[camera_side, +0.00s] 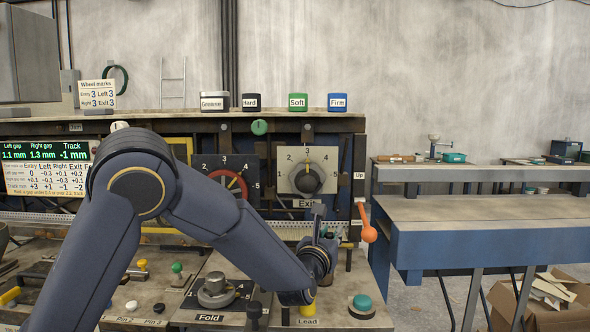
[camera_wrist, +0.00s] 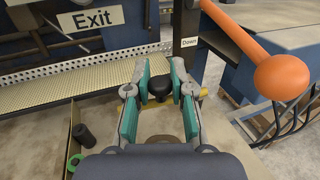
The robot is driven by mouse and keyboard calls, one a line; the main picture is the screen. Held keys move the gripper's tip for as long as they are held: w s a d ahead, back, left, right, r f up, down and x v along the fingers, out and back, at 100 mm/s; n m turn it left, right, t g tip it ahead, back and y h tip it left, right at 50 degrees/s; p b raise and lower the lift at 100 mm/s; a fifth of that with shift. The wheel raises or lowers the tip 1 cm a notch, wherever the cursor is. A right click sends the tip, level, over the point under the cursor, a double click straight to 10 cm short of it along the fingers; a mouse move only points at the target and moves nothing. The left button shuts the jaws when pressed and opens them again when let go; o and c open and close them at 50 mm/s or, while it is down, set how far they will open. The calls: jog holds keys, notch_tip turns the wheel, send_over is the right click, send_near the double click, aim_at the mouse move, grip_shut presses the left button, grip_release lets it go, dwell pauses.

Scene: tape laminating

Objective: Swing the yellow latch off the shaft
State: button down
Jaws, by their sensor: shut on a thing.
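In the wrist view my gripper (camera_wrist: 158,75) has its two teal-padded fingers on either side of a black knob (camera_wrist: 158,87). It is shut on this knob. Parts of the yellow latch (camera_wrist: 203,92) show by the right finger, around the knob's foot; the rest is hidden by the fingers. I cannot pick out the shaft in either view.
A lever with an orange ball (camera_side: 368,232) stands close right of my gripper; the ball is large in the wrist view (camera_wrist: 281,77). The Fold knob (camera_side: 215,290) and a teal button (camera_side: 361,303) are on the front bench.

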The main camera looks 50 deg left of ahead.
jog(key=shift+w+a+m+h, duration=0.1)
jog(key=shift+m+h, duration=0.2)
jog(key=shift+h, duration=0.1)
jog(key=c, duration=1)
grip_release()
jog(key=shift+c, duration=0.2)
jog(key=v, duration=1.2)
jog(key=shift+f, duration=0.15)
